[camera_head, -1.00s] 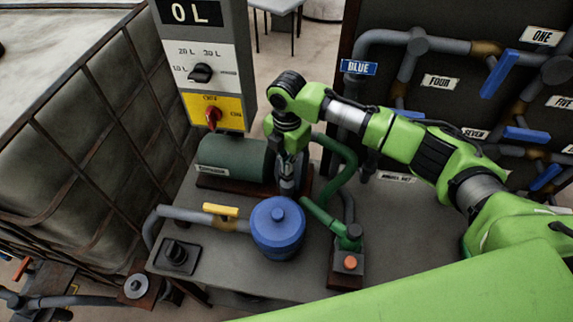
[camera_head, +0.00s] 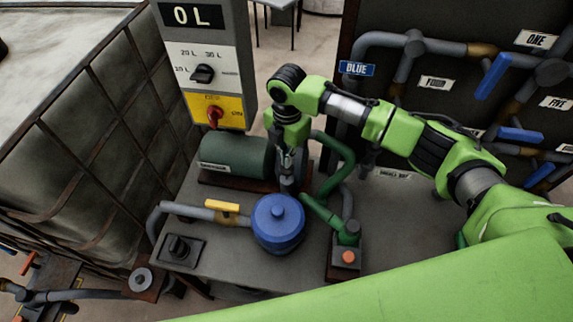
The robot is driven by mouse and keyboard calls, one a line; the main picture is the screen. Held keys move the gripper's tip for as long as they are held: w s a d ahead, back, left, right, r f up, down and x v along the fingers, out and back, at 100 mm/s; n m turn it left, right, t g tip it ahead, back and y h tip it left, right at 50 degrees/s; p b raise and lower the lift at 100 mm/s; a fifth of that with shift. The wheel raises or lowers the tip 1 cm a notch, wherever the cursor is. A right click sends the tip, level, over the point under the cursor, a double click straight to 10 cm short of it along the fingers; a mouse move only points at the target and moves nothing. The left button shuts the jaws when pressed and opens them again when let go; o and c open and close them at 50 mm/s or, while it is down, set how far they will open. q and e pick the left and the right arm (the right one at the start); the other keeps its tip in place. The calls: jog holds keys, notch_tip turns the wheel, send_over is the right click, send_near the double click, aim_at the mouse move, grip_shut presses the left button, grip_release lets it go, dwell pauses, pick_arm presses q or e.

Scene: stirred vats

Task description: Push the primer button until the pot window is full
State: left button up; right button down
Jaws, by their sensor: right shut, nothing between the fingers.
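A blue lidded pot (camera_head: 278,228) stands on a grey bench; I cannot make out a window on it. An orange round button (camera_head: 348,257) sits on a dark block to the right of the pot, below a green fitting. A black knob or button (camera_head: 179,247) sits on a square plate to the left of the pot. Which of these is the primer button, I cannot tell. My right gripper (camera_head: 287,182) points down just behind the pot, shut and empty, apart from both buttons. My left gripper is not in view.
A control box with a display (camera_head: 192,15) reading 0 L stands behind left. A labelled pipe panel (camera_head: 390,80) is at right. The bench's right part (camera_head: 410,220) is clear.

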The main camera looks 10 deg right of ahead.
jog(key=shift+f+b, duration=0.8)
jog(key=shift+f, duration=1.05)
jog(key=shift+r+p, duration=1.95)
jog(key=shift+p, duration=0.15)
jog(key=shift+f, duration=0.2)
jog(key=shift+f+b, duration=1.1)
jog(key=shift+f, duration=0.6)
jog(key=shift+r, duration=0.1)
jog(key=shift+r+p, duration=2.2)
jog(key=shift+p, duration=0.1)
